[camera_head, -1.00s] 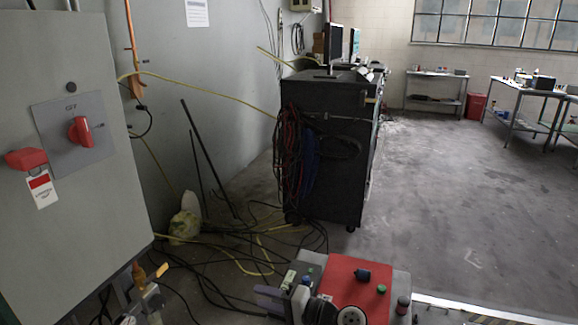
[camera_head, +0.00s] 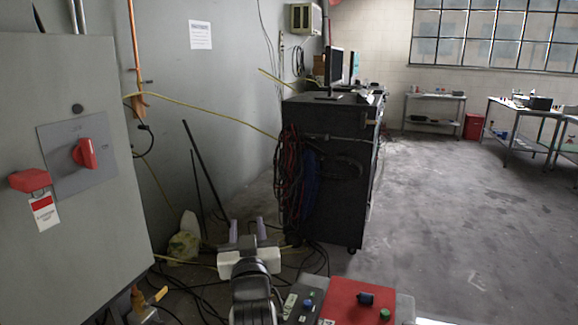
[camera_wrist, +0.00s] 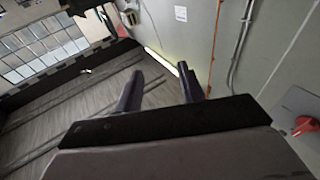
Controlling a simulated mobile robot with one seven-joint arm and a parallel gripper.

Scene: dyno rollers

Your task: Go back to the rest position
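My gripper (camera_head: 247,230) is raised in the lower middle of the head view, in front of the cables on the floor and left of the dark cabinet. Its two fingers stand apart with nothing between them. In the wrist view my gripper (camera_wrist: 160,88) also shows two spread, empty fingers. The wrist view is tilted, with the wall, the window and the floor behind the fingers.
A grey electrical box (camera_head: 75,180) with a red rotary switch (camera_head: 85,153) stands close at left. A dark cabinet (camera_head: 335,185) with hanging cables is ahead. A red panel with buttons (camera_head: 345,302) is at the bottom. Open floor (camera_head: 455,220) lies to the right.

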